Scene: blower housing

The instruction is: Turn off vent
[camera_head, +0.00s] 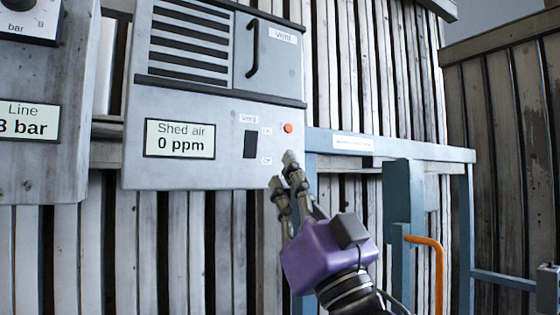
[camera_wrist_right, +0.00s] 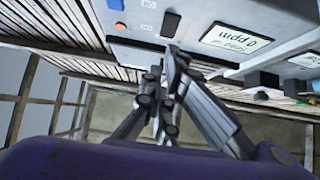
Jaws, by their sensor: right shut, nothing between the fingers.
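The grey vent box (camera_head: 215,178) hangs on the plank wall in the head view. On its lower face is a dark upright switch (camera_head: 250,144) with small labels above and beside it, too small to read surely. I cannot tell which way the switch is set. An orange-red round light or button (camera_head: 288,128) sits to its right. My right gripper (camera_head: 282,172) is shut and empty, its fingertips just below and right of the switch. The right wrist view shows the fingertips (camera_wrist_right: 170,58) close to the dark switch (camera_wrist_right: 170,25); contact cannot be told. My left gripper is not in view.
A "Shed air 0 ppm" display (camera_head: 180,139) is left of the switch. The vent door (camera_head: 278,60) with a black handle (camera_head: 252,50) is above. A "Line" pressure box (camera_head: 40,165) stands at left. A blue frame (camera_head: 400,150) with an orange handle (camera_head: 437,265) is at right.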

